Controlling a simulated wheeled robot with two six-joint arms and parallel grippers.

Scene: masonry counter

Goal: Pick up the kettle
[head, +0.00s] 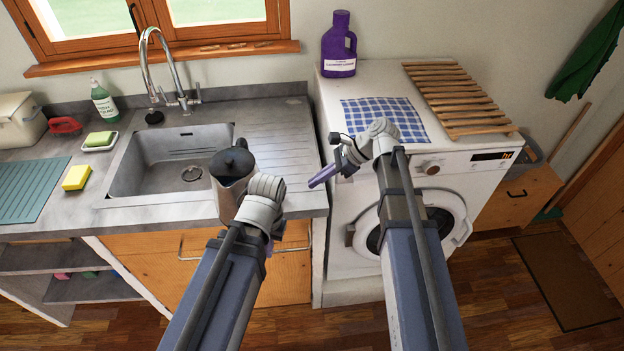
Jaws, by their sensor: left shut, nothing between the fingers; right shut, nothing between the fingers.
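The kettle (229,177) is a silver metal pot with a black lid and knob. It appears upright at the front right corner of the sink, and its lower part and handle side are hidden behind my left wrist. My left gripper (260,200) is shut and empty, close to the right of the kettle in the picture. Its fingers are mostly hidden by the wrist, so I cannot tell whether it touches the kettle. My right gripper (325,174) is shut and empty, in front of the washing machine's top left corner, apart from the kettle.
The sink (150,183) with a tall tap (158,68) lies left of the kettle. A ribbed drainer (270,130) is right of the sink. A yellow sponge (76,177) and soap bottle (103,102) stand left. The washing machine (470,185) carries a purple bottle (339,47).

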